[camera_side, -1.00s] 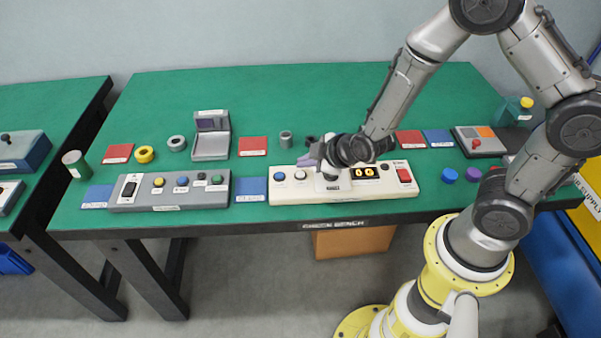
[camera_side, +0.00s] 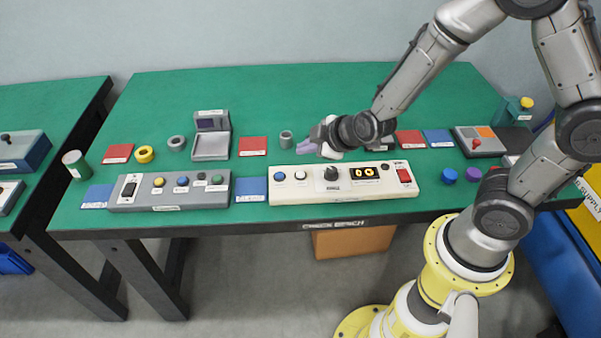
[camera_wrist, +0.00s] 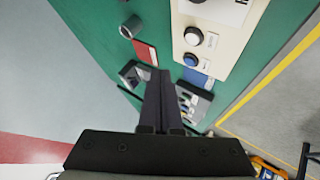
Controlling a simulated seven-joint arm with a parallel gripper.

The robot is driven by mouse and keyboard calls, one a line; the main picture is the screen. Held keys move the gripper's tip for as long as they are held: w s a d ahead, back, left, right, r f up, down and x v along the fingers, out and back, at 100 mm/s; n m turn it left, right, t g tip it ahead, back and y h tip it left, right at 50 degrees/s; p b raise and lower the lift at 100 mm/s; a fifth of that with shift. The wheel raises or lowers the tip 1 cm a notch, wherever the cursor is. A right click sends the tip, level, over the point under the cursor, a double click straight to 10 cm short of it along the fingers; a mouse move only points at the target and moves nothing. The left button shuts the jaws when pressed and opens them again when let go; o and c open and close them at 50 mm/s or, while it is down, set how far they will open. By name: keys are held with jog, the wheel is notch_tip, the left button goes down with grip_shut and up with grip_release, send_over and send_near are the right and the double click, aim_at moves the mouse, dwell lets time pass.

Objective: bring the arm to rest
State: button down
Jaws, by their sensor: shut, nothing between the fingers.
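My gripper (camera_side: 306,147) is above the green bench, just behind the cream control panel (camera_side: 345,193) in the side view. Its fingers point left and are shut with nothing between them. In the wrist view my gripper (camera_wrist: 159,100) shows as two dark fingers pressed together. The cream panel (camera_wrist: 226,45) lies to the right of the fingers there, with a white button and a blue button. In the side view the panel's black knob, yellow-marked display and red switch are clear of my gripper. The gripper appears to touch nothing.
A grey panel (camera_side: 170,204) with coloured buttons sits left of the cream one. A small grey cylinder (camera_side: 286,138) stands close to my fingertips. An open grey device (camera_side: 211,146) and red and blue mats (camera_side: 252,146) lie further left. The bench's back strip is clear.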

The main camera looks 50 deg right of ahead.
notch_tip(320, 180, up, 12)
jog(key=w+d+t, duration=0.1)
jog(key=t, duration=0.1)
jog(key=s+r+m+y, duration=0.1)
jog(key=s+r+m, duration=0.1)
jog(key=s+r, duration=0.6)
jog(key=s+d+f+m+g, duration=0.1)
jog(key=s+m+g, duration=0.1)
jog(key=s, duration=0.6)
jog(key=s+d+f+m+g, duration=0.1)
jog(key=s+f+m+g, duration=0.1)
jog(key=s, duration=0.6)
jog(key=shift+f+m+g+h, duration=0.3)
jog(key=shift+m+g, duration=0.5)
jog(key=shift+m, duration=0.4)
